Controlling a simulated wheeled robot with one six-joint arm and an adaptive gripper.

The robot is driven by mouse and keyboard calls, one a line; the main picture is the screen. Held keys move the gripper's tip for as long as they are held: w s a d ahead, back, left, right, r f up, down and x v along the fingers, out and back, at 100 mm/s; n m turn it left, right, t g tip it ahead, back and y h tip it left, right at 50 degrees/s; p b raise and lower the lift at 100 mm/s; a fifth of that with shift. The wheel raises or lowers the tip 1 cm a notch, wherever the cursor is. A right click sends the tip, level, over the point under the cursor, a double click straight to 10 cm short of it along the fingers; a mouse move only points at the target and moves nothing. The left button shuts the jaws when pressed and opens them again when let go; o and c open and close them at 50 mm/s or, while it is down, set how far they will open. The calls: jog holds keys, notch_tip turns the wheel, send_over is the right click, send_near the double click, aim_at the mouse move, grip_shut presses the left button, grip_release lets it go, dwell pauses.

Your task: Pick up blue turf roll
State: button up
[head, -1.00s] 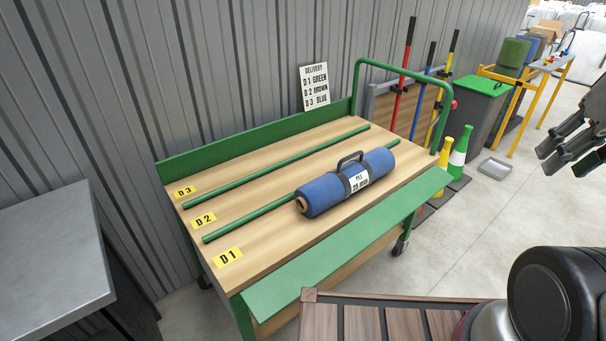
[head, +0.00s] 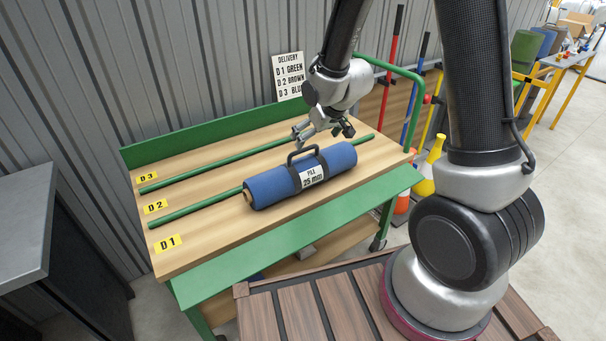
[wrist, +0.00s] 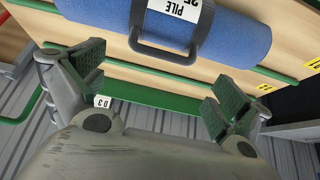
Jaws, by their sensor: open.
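My gripper (head: 322,130) is above the far side of the cart top, behind and slightly right of the handle. In the wrist view my gripper (wrist: 150,95) is open and empty, its two fingers apart.
Green rails (head: 215,165) divide the cart top (head: 205,238) into lanes marked D1, D2 and D3. A delivery sign (head: 289,76) stands at the back against the grey wall. A grey cabinet (head: 30,220) is at left. Long-handled tools and cones (head: 427,170) stand at right.

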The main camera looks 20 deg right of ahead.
aim_at(303, 149)
jog(key=x, duration=0.9)
jog(key=shift+w+a+f, duration=0.2)
jog(key=shift+a+f, duration=0.1)
jog(key=shift+r, duration=0.1)
jog(key=c, duration=1.9)
